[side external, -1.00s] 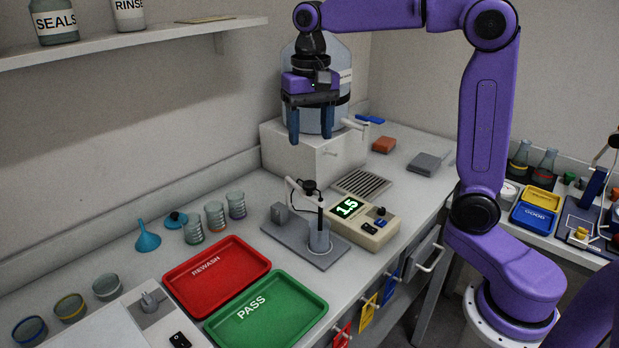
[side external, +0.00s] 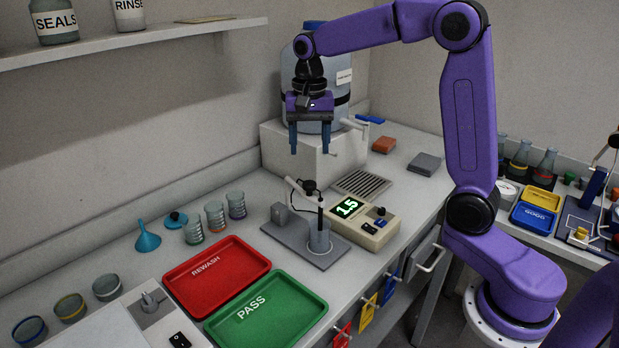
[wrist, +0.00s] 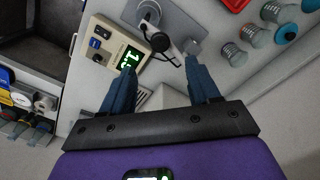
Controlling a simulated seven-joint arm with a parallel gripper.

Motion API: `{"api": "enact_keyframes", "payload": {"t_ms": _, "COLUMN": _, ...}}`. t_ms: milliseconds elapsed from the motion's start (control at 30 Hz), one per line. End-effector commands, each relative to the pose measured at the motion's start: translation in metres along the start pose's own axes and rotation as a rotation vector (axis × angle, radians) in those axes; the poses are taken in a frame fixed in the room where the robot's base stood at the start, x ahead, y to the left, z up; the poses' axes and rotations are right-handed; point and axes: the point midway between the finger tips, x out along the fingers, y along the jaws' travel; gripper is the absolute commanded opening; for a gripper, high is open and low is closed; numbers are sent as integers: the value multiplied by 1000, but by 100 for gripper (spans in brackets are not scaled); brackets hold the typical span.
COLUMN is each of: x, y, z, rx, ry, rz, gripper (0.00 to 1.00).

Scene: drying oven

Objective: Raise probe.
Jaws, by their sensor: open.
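The probe (side external: 320,214) is a thin dark rod on a pivoting arm, standing in a clear beaker (side external: 319,238) on a grey stand base (side external: 286,243). Its cable runs to a meter (side external: 372,224) that reads 1.5. In the wrist view the probe's black head (wrist: 160,42) shows beyond the fingertips, with the beaker (wrist: 148,12) at the top. My gripper (side external: 309,150) is open and empty, pointing down, above and behind the probe, apart from it. Its two blue fingers also show in the wrist view (wrist: 158,82).
A red REWASH tray (side external: 218,276) and a green PASS tray (side external: 266,309) lie in front left. Several beakers (side external: 215,216) and a blue funnel (side external: 147,238) stand along the wall. A large bottle (side external: 338,75) on a white block (side external: 302,152) is behind my gripper.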

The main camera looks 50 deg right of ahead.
Motion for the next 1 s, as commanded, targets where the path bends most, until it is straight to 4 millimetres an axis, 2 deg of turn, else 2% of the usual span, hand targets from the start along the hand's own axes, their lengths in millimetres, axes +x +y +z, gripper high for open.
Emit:
{"api": "enact_keyframes", "payload": {"t_ms": 100, "x": 24, "y": 1, "z": 0, "rx": 0, "ry": -3, "rz": 4, "gripper": 61}}
{"api": "enact_keyframes", "payload": {"t_ms": 300, "x": 59, "y": 1, "z": 1, "rx": -2, "ry": -2, "rz": 3, "gripper": 61}}
{"api": "enact_keyframes", "payload": {"t_ms": 500, "x": 83, "y": 0, "z": 0, "rx": -2, "ry": -1, "rz": 2, "gripper": 61}}
{"api": "enact_keyframes", "payload": {"t_ms": 667, "x": 91, "y": 0, "z": 0, "rx": -2, "ry": 0, "rz": 0, "gripper": 61}}
{"api": "enact_keyframes", "payload": {"t_ms": 933, "x": 92, "y": 0, "z": 0, "rx": -1, "ry": 0, "rz": -1, "gripper": 61}}
{"api": "enact_keyframes", "payload": {"t_ms": 967, "x": 92, "y": 0, "z": 0, "rx": -1, "ry": 0, "rz": -1, "gripper": 58}}
{"api": "enact_keyframes", "payload": {"t_ms": 1000, "x": 92, "y": 0, "z": 0, "rx": -1, "ry": 0, "rz": -1, "gripper": 45}}
